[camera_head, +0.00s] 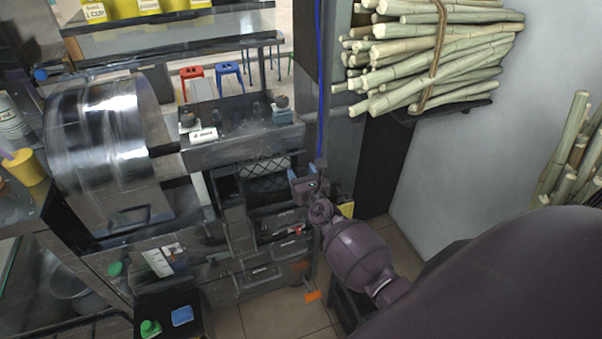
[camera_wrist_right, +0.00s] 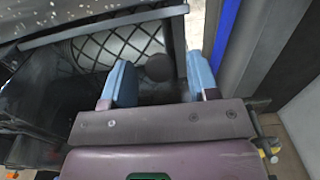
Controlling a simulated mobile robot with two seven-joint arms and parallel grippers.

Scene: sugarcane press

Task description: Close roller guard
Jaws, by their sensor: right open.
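The press (camera_head: 240,150) stands at centre with a dark opening in its front. A metal mesh panel (camera_head: 266,167) shows in that opening and looks like the roller guard, though I cannot be sure. It also shows in the right wrist view (camera_wrist_right: 110,45), at the upper left. My right gripper (camera_head: 306,182) is at the right side of the opening. In the right wrist view its two blue-padded fingers (camera_wrist_right: 160,82) are spread apart. A dark round knob (camera_wrist_right: 158,67) shows between and beyond them; I cannot tell if they touch it. My left gripper is not in view.
A shiny metal drum (camera_head: 100,135) is left of the press. A blue vertical pole (camera_head: 319,80) rises just behind my right gripper. Bundled cane (camera_head: 430,60) lies on a shelf (camera_head: 440,115) at upper right. The tiled floor (camera_head: 270,318) is partly clear.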

